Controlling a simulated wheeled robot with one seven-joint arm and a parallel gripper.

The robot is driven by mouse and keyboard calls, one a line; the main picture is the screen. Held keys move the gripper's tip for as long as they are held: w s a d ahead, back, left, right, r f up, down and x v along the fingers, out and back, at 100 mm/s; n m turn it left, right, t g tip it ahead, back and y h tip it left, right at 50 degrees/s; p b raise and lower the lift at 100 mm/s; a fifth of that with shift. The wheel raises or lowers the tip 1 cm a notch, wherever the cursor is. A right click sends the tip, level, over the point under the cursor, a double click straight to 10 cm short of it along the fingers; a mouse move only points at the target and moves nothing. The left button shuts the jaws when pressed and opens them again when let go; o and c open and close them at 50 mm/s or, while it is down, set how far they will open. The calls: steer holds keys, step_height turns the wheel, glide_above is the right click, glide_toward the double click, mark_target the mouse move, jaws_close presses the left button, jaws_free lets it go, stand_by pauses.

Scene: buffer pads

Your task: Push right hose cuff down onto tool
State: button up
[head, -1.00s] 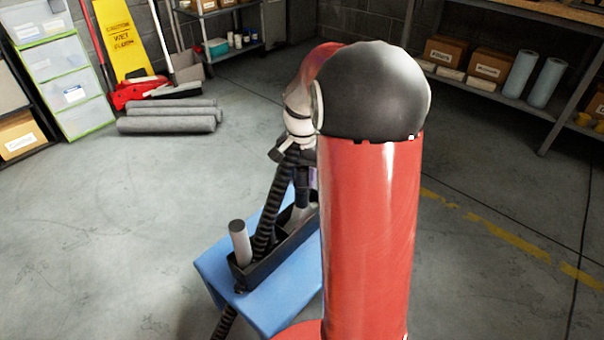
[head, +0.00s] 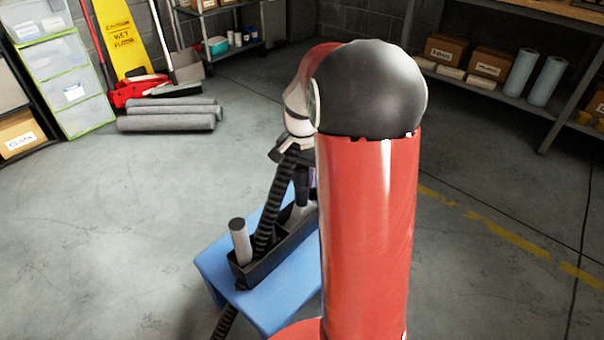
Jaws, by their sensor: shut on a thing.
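A black ribbed hose (head: 273,207) rises from the floor past a blue stand (head: 216,272) to my gripper (head: 288,153). My gripper is shut on the hose cuff (head: 302,180), a dark piece at the hose's upper end, partly hidden by my arm. Below the cuff is a light grey tool (head: 300,211) in a black tray (head: 262,268) on the stand. I cannot tell whether cuff and tool touch. A grey cylinder (head: 240,240) stands upright at the tray's left end. My red arm hides the stand's right side.
Grey rolls (head: 170,116) lie on the floor at the back left, near a yellow wet-floor sign (head: 120,40) and drawers (head: 65,90). A shelf with boxes (head: 445,50) stands at the back right. The floor left of the stand is clear.

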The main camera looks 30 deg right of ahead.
steer(key=shift+f, duration=0.2)
steer(key=o, duration=1.3)
steer(key=shift+c, duration=0.2)
step_height(320, 180, up, 8)
steer(key=shift+f+p, duration=0.2)
steer(key=shift+p, duration=0.2)
steer(key=shift+s+a+r, duration=0.15)
steer(key=shift+r, duration=0.15)
steer(key=s+a+r+n+t, duration=0.2)
steer(key=s+a+n, duration=0.3)
steer(key=s, duration=0.5)
steer(key=s+a+r+n+t, duration=0.3)
steer(key=s+a+n, duration=0.3)
steer(key=s+a, duration=0.2)
steer(key=shift+s+a+t, duration=0.25)
steer(key=shift+s+t, duration=0.05)
steer(key=shift+s, duration=0.7)
